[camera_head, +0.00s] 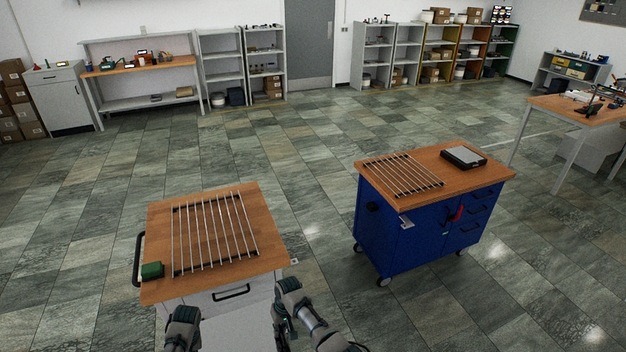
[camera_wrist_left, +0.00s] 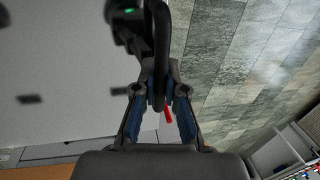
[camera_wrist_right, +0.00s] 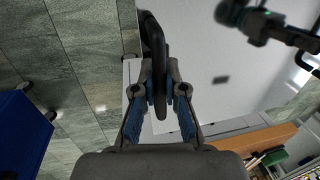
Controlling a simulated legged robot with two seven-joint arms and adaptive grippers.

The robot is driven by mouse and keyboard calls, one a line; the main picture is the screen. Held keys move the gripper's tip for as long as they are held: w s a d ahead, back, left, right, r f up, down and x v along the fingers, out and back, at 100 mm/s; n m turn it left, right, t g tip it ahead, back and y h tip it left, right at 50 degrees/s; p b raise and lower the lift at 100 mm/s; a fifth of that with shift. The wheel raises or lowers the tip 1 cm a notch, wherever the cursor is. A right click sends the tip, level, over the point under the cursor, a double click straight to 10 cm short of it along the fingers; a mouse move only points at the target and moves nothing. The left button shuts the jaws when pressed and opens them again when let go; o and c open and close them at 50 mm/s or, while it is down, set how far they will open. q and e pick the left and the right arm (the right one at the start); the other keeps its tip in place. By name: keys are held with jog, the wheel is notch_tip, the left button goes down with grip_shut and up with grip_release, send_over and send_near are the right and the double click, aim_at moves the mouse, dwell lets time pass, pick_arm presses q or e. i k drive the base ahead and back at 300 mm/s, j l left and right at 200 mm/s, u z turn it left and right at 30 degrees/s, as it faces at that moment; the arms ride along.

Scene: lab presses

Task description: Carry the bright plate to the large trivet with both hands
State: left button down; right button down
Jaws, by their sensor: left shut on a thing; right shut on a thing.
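The bright plate is a broad pale surface in the left wrist view (camera_wrist_left: 60,75) and the right wrist view (camera_wrist_right: 220,90), with a black handle at each side. My left gripper (camera_wrist_left: 159,98) is shut on one handle (camera_wrist_left: 160,40). My right gripper (camera_wrist_right: 160,95) is shut on the other handle (camera_wrist_right: 153,35). In the head view, my left gripper (camera_head: 184,318) and right gripper (camera_head: 284,305) are at the bottom, before the near cart. A barred trivet (camera_head: 213,235) lies on that cart. Another barred trivet (camera_head: 400,174) lies on the blue cart and looks smaller.
The near cart has a wooden top (camera_head: 160,225) with a green block (camera_head: 152,270) at its front left corner. The blue cart (camera_head: 420,235) stands to the right with a dark-edged scale-like device (camera_head: 463,157) on top. Open tiled floor (camera_head: 320,200) separates the carts.

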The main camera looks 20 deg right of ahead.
aim_at(402, 171)
jog(key=z, duration=0.95)
jog(key=i+z, duration=0.3)
jog(key=i+j+z, duration=0.3)
jog(key=i+j, duration=0.25)
jog(key=i, duration=0.2)
jog(key=i+j, duration=0.25)
jog(key=i, duration=0.25)
